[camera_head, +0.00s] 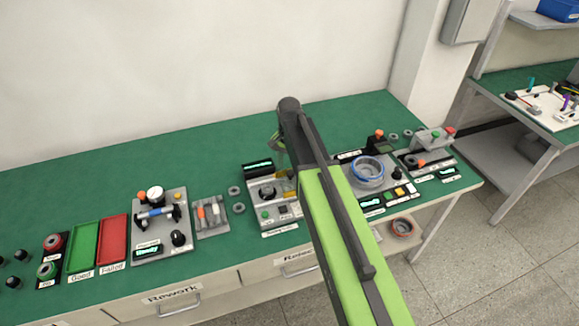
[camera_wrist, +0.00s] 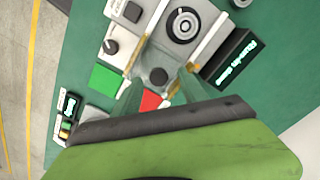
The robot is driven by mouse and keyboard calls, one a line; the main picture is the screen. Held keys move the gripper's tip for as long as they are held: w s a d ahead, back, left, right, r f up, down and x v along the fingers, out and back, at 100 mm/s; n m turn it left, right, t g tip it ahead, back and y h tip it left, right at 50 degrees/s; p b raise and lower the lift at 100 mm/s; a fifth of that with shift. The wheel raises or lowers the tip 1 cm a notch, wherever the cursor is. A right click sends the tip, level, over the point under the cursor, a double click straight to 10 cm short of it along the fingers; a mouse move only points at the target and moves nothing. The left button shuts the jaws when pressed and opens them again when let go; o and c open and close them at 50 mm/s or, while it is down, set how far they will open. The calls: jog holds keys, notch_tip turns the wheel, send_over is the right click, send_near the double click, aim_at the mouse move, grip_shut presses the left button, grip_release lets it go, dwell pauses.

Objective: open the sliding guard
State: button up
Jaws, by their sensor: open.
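The station (camera_head: 268,210) under my gripper has a pale base and a lit display. In the wrist view it shows two white rails (camera_wrist: 210,38) with a dark round hub (camera_wrist: 184,25) between them. A greyish see-through panel with a dark round knob (camera_wrist: 158,76) lies between the rails' near ends; it looks like the sliding guard, but its edges are hard to tell. My gripper (camera_wrist: 160,68) is open, its translucent fingers on either side of the knob, apparently not touching it. In the head view my gripper (camera_head: 278,150) is above the station's back, and my arm hides its right side.
A gauge station (camera_head: 158,215) and red and green trays (camera_head: 112,240) stand to the left. A station with a blue-rimmed ring (camera_head: 368,168) stands to the right. A dark display (camera_wrist: 228,58) is close beside the right rail. The back of the bench is clear.

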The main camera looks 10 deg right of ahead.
aim_at(291, 173)
notch_tip(291, 173, up, 16)
jog(key=p, duration=1.4)
jog(key=shift+f, duration=0.25)
jog(key=s+d+f+n+b, duration=0.2)
jog(key=s+f+n+b, duration=0.5)
jog(key=s+f+b, duration=0.5)
jog(key=shift+s+d+f, duration=0.2)
jog(key=shift+s+d, duration=0.15)
jog(key=shift+s, duration=1.1)
